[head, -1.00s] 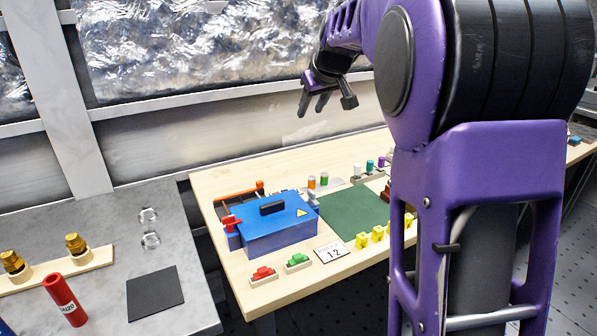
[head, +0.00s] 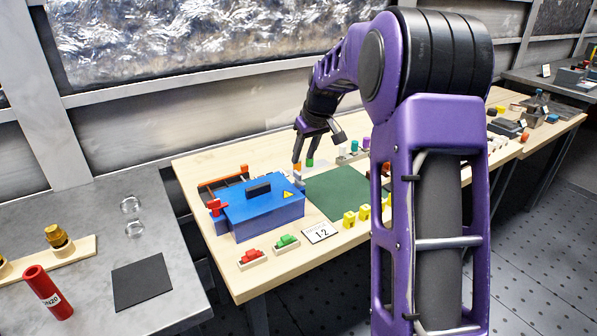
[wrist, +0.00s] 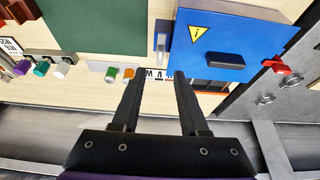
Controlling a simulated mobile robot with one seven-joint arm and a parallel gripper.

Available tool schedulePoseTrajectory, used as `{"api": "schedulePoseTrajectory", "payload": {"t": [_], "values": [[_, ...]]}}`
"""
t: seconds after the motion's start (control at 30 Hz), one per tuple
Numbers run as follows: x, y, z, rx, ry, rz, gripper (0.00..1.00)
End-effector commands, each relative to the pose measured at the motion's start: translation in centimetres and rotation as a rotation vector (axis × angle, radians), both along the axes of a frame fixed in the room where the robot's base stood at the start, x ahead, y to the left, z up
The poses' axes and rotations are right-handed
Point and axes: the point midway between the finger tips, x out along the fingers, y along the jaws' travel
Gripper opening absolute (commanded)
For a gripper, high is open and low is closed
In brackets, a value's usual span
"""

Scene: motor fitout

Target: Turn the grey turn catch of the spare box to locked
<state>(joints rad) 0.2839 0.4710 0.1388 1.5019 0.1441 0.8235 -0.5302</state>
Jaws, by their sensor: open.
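The blue spare box (head: 268,214) with a black handle and a yellow warning sign sits on the wooden bench. A small grey part that looks like the turn catch (wrist: 161,43) lies beside the box's edge in the wrist view, its long side roughly along that edge. The box (wrist: 215,62) shows there too. A red catch (head: 216,207) is on the box's opposite side. My gripper (head: 303,150) is open and empty above the bench, behind the box's right end. In the wrist view my gripper (wrist: 157,75) has its fingertips just short of the grey catch, apart from it.
Orange (wrist: 128,73) and green (wrist: 111,74) cylinders stand close to my left finger in the wrist view. A green mat (head: 345,195) lies right of the box. Red (head: 251,257) and green (head: 286,243) pieces and a 1-2 card (head: 320,233) lie in front.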

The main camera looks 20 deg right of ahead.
Motion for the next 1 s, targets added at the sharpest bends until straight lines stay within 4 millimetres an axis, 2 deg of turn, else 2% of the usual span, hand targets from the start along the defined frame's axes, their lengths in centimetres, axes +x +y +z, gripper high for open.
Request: {"api": "schedulePoseTrajectory", "payload": {"t": [0.03, 0.1, 0.3, 0.5, 0.77, 1.0], "values": [[0.4, 0.2, -1.3, 0.001, 0.002, 0.001, 0.44], [0.9, 0.3, -2.6, 0.001, 0.003, 0.002, 0.44], [2.1, 0.6, -5.3, 0.0, 0.0, 0.001, 0.44], [2.6, 0.7, -6.4, -0.001, -0.001, 0.001, 0.44], [2.6, 0.7, -6.5, -0.001, -0.001, 0.001, 0.44], [2.6, 0.7, -6.4, -0.001, -0.001, 0.001, 0.02]]}}
